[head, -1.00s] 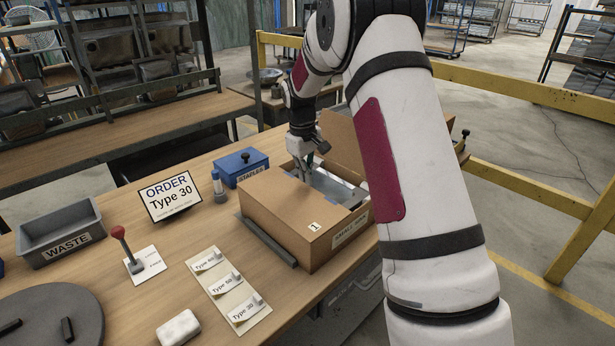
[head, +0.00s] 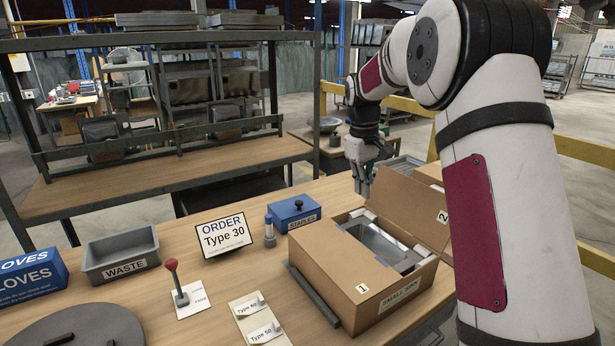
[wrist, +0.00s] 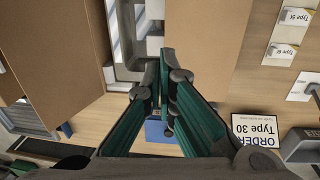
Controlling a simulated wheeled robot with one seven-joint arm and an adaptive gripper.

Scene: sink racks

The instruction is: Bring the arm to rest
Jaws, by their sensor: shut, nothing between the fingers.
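My gripper (head: 363,190) is in the air above the back of the open cardboard box, clear of it in the head view. Its fingers are closed together with nothing between them; they also show in the wrist view (wrist: 159,100). My white arm comes in from the right of the head view and reaches over the workbench (head: 190,320). The box labelled SMALL SINK (head: 335,275) stands on the bench with a metal sink (head: 385,248) inside. The sink is partly seen past the flap in the wrist view.
A blue STAPLES box (head: 294,212), an ORDER Type 30 sign (head: 225,235), a grey WASTE bin (head: 120,257), a red-knobbed lever (head: 172,265) and a blue GLOVES box (head: 30,283) stand on the bench. A yellow rail (head: 585,150) runs behind.

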